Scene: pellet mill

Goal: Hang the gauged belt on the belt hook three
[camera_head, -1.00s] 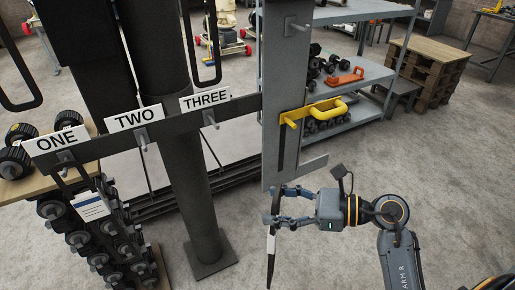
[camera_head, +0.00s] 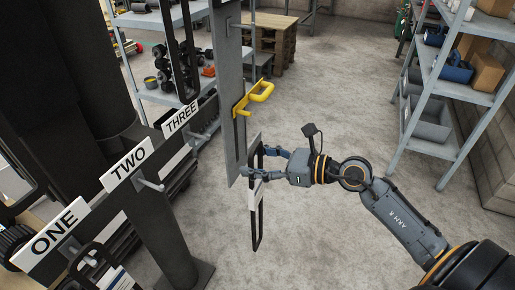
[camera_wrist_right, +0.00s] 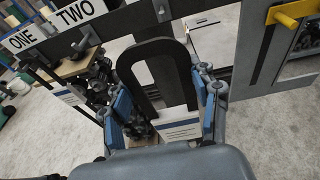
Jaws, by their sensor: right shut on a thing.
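The gauged belt, a long black loop (camera_head: 255,247) with a white label, hangs from my right gripper (camera_head: 256,162), which is shut on it. In the right wrist view the loop (camera_wrist_right: 150,46) stands between the fingers (camera_wrist_right: 163,105), with its label low between them. The held belt is apart from the rail, right of the post. My left gripper is not in view.
The grey post (camera_head: 233,100) with a yellow handle (camera_head: 258,92) stands between the belt and the THREE sign. Another belt with a label (camera_head: 113,278) hangs below the ONE sign (camera_head: 55,238). The TWO sign (camera_head: 130,163) has a bare peg. Floor at right is clear before the shelf (camera_head: 440,140).

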